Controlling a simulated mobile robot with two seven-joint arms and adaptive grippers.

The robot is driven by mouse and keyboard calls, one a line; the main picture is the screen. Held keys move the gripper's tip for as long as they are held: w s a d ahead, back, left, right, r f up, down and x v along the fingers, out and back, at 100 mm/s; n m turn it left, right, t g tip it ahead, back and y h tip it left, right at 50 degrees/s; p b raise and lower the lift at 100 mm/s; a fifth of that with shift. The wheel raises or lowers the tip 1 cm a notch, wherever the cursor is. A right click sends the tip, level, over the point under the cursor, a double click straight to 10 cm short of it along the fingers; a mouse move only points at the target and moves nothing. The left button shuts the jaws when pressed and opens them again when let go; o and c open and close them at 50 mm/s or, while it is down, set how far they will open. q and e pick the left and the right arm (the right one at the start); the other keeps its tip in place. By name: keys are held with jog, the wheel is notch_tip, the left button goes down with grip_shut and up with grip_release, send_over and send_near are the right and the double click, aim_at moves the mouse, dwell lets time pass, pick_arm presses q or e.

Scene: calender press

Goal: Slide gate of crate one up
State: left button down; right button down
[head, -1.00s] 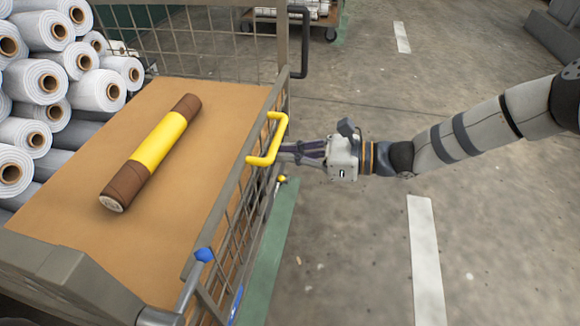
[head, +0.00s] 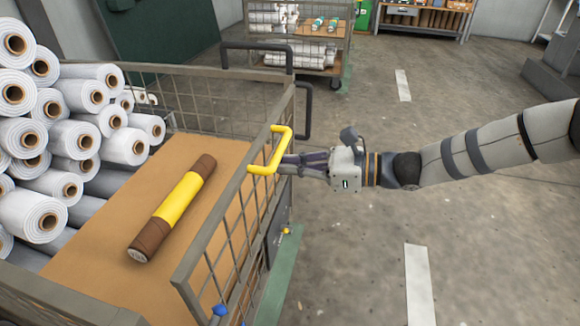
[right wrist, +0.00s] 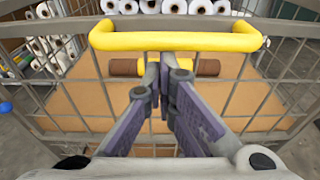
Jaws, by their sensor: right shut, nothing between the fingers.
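The crate's mesh gate (head: 228,200) stands on the right side of the crate in the head view, its top rail raised. A yellow handle (head: 286,140) sticks out from the gate. It also spans the top of the right wrist view (right wrist: 180,41). My right gripper (head: 287,162) is shut and empty, its fingers at the handle's underside. In the right wrist view its fingertips (right wrist: 166,72) meet just below the handle bar, pointing at the mesh. I cannot tell whether they touch the bar. My left gripper is not in view.
A brown roller with a yellow band (head: 175,207) lies on the crate's tan board (head: 95,250). White rolls (head: 90,140) are stacked at left. A loaded cart (head: 300,45) stands behind. The floor at right is clear.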

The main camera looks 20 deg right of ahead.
jog(key=shift+w+a+r, duration=0.1)
jog(key=shift+r, duration=0.3)
